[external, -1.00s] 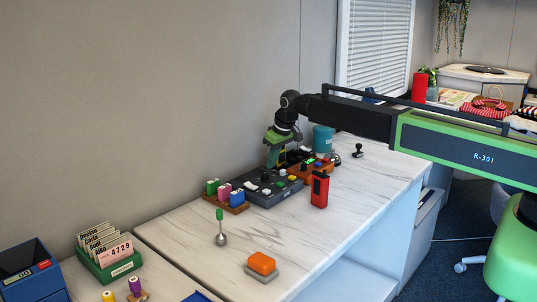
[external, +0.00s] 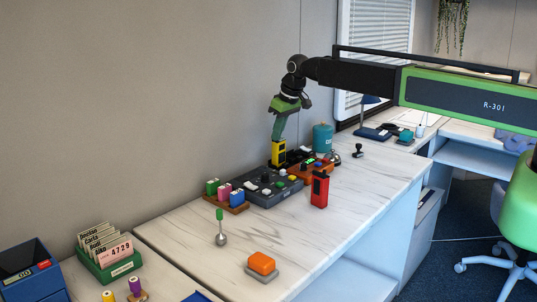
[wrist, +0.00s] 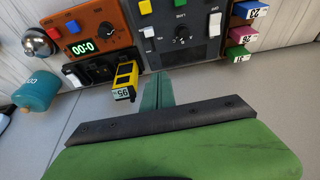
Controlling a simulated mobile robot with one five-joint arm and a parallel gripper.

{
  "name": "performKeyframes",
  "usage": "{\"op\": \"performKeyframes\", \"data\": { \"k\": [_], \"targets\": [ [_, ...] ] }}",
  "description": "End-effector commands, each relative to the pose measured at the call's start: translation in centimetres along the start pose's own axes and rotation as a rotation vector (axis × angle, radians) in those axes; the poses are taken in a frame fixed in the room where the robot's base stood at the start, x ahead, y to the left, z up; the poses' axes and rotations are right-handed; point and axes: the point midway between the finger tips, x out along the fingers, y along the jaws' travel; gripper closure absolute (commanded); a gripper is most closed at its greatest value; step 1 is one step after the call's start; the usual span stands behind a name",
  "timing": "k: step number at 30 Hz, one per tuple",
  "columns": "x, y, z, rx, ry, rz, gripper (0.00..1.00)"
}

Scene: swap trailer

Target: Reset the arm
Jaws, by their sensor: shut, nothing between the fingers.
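My gripper (external: 277,137) hangs over the back of the bench in the external view, near the wall. Its green fingers are shut together with nothing between them, as the wrist view (wrist: 158,90) also shows. A yellow handheld device (external: 278,153) stands upright just below the fingertips. My arm reaches in from the right, raised above the bench.
A dark control console (external: 268,190) and an orange timer box (external: 311,170) lie below my gripper. A red handheld radio (external: 319,189), a teal canister (external: 323,138) and a rack of coloured blocks (external: 226,196) stand close by. The bench front is mostly clear around an orange button (external: 262,264).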

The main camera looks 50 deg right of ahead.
Motion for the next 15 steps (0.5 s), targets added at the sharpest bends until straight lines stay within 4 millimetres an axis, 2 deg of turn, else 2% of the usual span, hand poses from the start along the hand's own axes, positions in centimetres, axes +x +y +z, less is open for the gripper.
{"op": "performKeyframes", "data": {
  "k": [1, 5, 8, 12, 15],
  "targets": [
    [-2.9, -0.9, 0.5, -0.009, 0.0, -0.003, 1.0],
    [-7.4, -2.8, 4.7, -0.028, -0.036, -0.008, 1.0],
    [-10.8, -4.1, 9.1, -0.035, -0.087, -0.012, 1.0],
    [-15.2, -5.2, 16.7, -0.029, -0.187, -0.01, 1.0],
    [-16.5, -5.3, 21.6, -0.016, -0.259, -0.005, 1.0]
  ]
}}
